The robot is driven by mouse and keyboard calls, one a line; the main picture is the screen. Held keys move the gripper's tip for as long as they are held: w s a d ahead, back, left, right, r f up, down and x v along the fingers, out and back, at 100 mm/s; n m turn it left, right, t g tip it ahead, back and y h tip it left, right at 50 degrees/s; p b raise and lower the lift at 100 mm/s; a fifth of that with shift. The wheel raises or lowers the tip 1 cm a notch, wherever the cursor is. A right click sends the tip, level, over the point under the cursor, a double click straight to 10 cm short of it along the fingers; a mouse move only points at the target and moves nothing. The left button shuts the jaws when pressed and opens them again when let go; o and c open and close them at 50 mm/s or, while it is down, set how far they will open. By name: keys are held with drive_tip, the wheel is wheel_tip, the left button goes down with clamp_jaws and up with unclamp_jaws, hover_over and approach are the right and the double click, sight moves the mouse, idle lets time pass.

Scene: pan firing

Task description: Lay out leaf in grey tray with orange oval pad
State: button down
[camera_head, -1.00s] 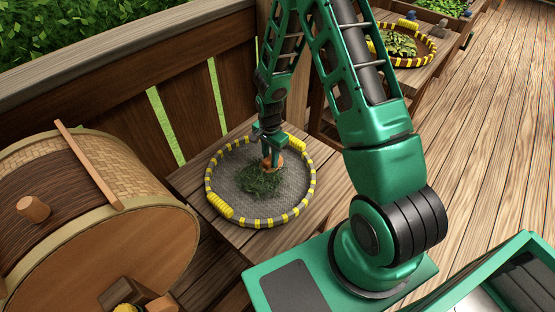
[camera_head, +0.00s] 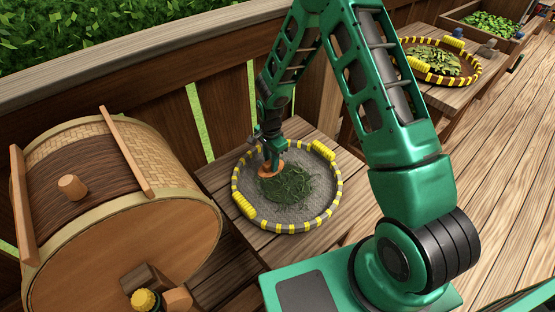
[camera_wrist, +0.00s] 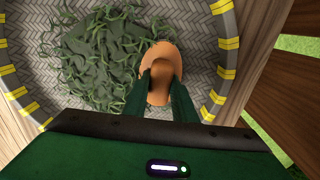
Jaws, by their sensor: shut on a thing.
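The grey tray (camera_head: 313,214) is round and woven, with a yellow-banded rim and yellow grips, on a wooden table. A dark green heap of leaf (camera_head: 288,186) lies on it, with loose strands around a denser middle; it also shows in the wrist view (camera_wrist: 97,60). My gripper (camera_head: 270,163) is over the tray, at the heap's far edge. It is shut on the orange oval pad (camera_wrist: 163,60), which sits between the fingers beside the leaf in the wrist view. Whether the pad touches the tray I cannot tell.
A wooden drum (camera_head: 120,240) with slats and pegs stands at the left, close to the table. A wooden railing (camera_head: 165,95) runs behind. Another yellow-banded tray (camera_head: 440,80) with leaves stands at the upper right. The plank floor (camera_head: 500,190) at right is clear.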

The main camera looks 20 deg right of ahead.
sight(266, 167)
drive_tip(key=a, duration=0.1)
drive_tip(key=s+a, duration=0.1)
drive_tip(key=a, duration=0.1)
drive_tip(key=shift+s, duration=0.2)
drive_tip(key=shift+s+d, duration=0.15)
drive_tip(key=shift+s, duration=0.15)
drive_tip(key=s+d, duration=0.8)
drive_tip(key=d, duration=0.1)
drive_tip(key=s+d, duration=0.4)
drive_tip(key=shift+d, duration=0.15)
drive_tip(key=s+a, duration=0.1)
drive_tip(key=a, duration=0.1)
drive_tip(key=s+a, duration=0.1)
drive_tip(key=a, duration=0.1)
drive_tip(key=s+a, duration=0.1)
drive_tip(key=a, duration=0.1)
drive_tip(key=shift+a, duration=0.3)
drive_tip(key=w+a, duration=0.3)
drive_tip(key=shift+a, duration=0.1)
wheel_tip(266, 167, up, 9)
drive_tip(key=shift+w, duration=0.15)
idle(0.4)
